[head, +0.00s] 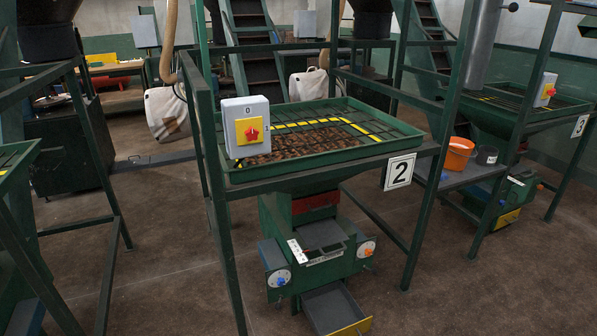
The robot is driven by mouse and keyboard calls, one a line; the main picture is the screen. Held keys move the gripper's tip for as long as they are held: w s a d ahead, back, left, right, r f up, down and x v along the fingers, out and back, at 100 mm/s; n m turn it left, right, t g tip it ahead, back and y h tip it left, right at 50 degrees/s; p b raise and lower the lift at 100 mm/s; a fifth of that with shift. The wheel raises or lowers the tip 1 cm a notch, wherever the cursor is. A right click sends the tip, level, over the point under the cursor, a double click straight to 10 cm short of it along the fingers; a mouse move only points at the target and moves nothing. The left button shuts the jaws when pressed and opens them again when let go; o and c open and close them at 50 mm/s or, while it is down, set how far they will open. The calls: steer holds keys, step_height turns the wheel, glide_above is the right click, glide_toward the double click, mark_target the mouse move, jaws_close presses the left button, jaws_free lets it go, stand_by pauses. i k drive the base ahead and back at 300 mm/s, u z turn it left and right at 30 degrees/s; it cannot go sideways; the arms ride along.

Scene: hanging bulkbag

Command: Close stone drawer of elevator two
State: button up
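Elevator two (255,178) is a green metal frame with a white "2" sign (399,171) on its right front corner. Its hopper tray (330,176) has a grid with yellow stripes and brown contents under it. My gripper is not in view.
A grey switch box (243,109) with a red knob is on elevator two's left front. Frame legs stand on both sides of the drawer. Elevator three (560,112) is at right, beside a shelf with an orange bucket (459,154). Brown floor (170,285) is clear left of elevator two.

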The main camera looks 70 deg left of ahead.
mark_target(330, 308)
steer(key=u, duration=1.85)
steer(key=k, duration=0.5)
steer(key=z, duration=0.5)
steer(key=i, duration=0.75)
steer(key=u, duration=0.65)
